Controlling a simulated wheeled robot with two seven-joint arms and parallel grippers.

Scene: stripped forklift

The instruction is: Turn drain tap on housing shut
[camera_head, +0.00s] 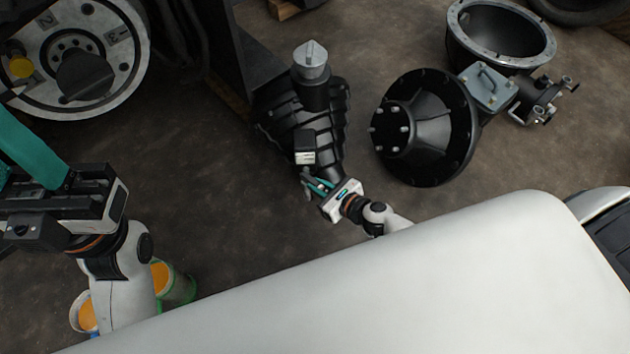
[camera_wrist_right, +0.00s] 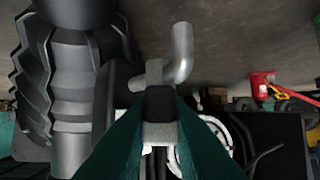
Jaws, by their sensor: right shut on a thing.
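The housing (camera_head: 300,115) is a black ribbed casing with a silver cap, on the floor at the top middle of the head view. Its ribs also show at the left of the right wrist view (camera_wrist_right: 70,85). The drain tap (camera_wrist_right: 181,55) has a bent silver spout and a dark handle (camera_wrist_right: 158,103). My right gripper (camera_head: 316,184) is at the near end of the housing, with its teal fingers (camera_wrist_right: 158,135) shut on the handle. The fingers hide part of it. My left gripper (camera_head: 32,148) is at the far left, away from the housing; its fingertips are not clear.
A black cone-shaped part (camera_head: 440,130) and a bell-shaped part (camera_head: 500,35) lie to the right of the housing. A wheel (camera_head: 125,70) stands at the upper left. Buckets (camera_head: 178,286) stand at the lower left.

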